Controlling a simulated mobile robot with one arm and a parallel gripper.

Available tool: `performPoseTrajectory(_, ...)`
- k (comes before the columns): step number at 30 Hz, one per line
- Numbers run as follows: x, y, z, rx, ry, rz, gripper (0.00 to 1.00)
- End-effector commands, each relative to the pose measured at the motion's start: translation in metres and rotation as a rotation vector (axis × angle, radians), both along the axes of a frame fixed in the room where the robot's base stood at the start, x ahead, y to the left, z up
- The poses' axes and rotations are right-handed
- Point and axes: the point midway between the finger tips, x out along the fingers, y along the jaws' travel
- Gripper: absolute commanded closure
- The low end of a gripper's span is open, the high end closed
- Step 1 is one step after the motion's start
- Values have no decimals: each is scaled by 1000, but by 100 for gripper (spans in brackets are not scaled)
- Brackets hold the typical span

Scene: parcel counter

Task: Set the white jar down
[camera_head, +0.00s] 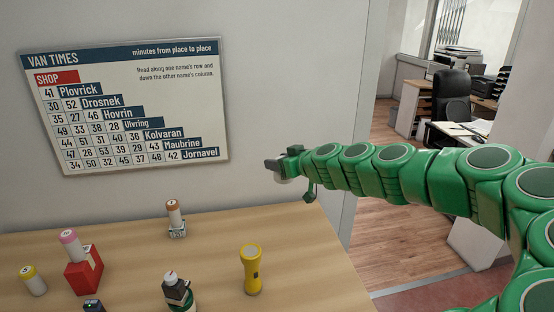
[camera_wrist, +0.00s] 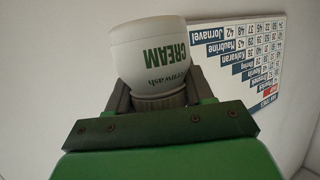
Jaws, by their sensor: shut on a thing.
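The white jar (camera_wrist: 150,50) has green lettering reading CREAM and a grey ribbed lid. In the wrist view it sits between the two fingers of my gripper (camera_wrist: 155,98), which are shut on it at the lid. Its lettering appears upside down there, as does the wall sign. In the head view my gripper (camera_head: 283,164) is raised above the counter's back right part, near the wall. A small pale part of the jar (camera_head: 281,179) shows below it; the rest is hidden or too small to make out. The wooden counter (camera_head: 215,260) is below, apart from the jar.
The back right counter is clear. A sign (camera_head: 125,110) hangs behind.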

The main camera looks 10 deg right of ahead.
Motion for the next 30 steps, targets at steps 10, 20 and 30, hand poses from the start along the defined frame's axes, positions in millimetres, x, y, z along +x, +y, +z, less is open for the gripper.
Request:
performPoseTrajectory(10, -19, -17, 4, -1, -1, 221, 88)
performPoseTrajectory(20, -43, -36, 13, -2, 0, 422, 88)
performPoseTrajectory(30, -74, -62, 25, -1, 1, 612, 88)
